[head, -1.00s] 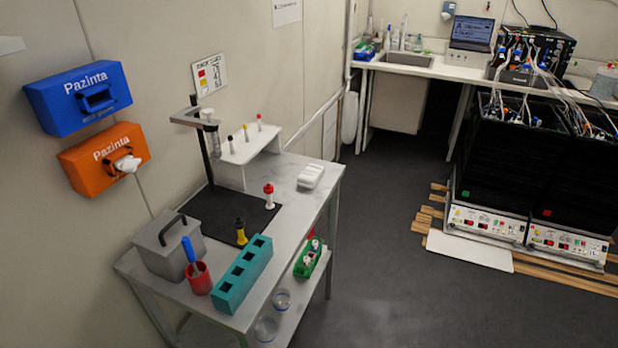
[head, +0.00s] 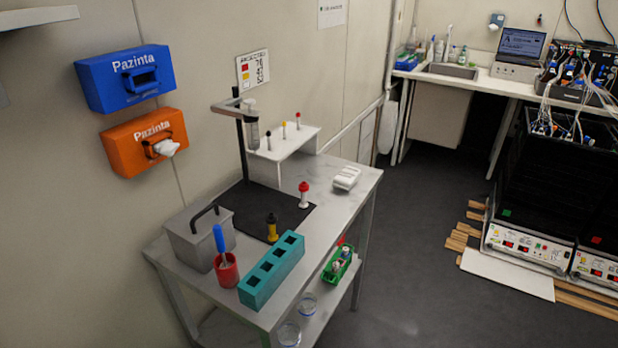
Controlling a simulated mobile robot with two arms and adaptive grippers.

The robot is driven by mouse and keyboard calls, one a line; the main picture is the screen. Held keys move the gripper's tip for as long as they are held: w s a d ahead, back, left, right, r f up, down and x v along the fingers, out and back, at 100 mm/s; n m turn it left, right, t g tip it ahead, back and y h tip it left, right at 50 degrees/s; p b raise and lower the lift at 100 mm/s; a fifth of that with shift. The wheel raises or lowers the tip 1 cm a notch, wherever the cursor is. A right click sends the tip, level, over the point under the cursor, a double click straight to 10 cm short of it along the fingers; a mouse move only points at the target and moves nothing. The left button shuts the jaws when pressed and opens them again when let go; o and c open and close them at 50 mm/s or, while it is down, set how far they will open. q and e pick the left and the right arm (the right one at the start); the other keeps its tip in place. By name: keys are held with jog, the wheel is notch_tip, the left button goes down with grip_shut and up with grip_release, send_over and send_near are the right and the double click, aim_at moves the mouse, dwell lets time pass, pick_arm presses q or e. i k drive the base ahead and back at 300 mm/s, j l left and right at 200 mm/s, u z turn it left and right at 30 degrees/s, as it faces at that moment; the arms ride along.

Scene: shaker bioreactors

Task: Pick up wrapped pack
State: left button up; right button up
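The wrapped pack is probably the small white pack (head: 346,178) lying near the far right edge of the metal table (head: 335,205). It looks ribbed or made of several white pieces; its wrapping is too small to make out. Nothing touches it but the table top. Neither of my grippers shows in the head view.
A green basket (head: 338,266) sits lower.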

aim_at(348, 176)
jog(key=i+l+u, duration=0.15)
jog(key=l+u, duration=0.8)
jog(key=i+l, duration=0.05)
jog(key=l, duration=0.05)
